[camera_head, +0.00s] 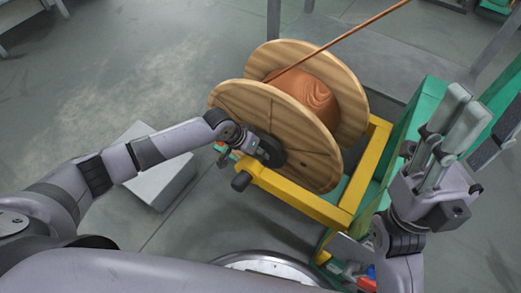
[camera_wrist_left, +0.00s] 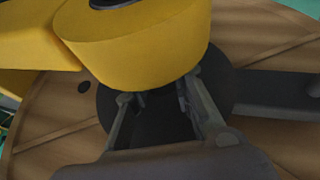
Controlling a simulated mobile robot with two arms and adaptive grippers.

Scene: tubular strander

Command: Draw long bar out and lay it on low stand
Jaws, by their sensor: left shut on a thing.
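A wooden spool (camera_head: 262,125) wound with copper wire stands on edge in a yellow cradle. My left gripper (camera_head: 272,153) is at the hub of its near flange. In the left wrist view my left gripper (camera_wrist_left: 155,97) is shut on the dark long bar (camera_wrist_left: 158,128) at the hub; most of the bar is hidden. A low grey block (camera_head: 150,165), which looks like the low stand, is on the floor at the left, with my left arm passing over it. My right gripper (camera_head: 468,99) is raised at the right, away from the spool, with its fingers side by side.
The yellow cradle (camera_head: 310,203) runs below and right of the spool; its rounded part (camera_wrist_left: 135,45) fills the top of the wrist view. Green machine framing (camera_head: 425,100) stands at the right. Copper wire (camera_head: 345,40) rises to the upper right. Floor around the grey block is clear.

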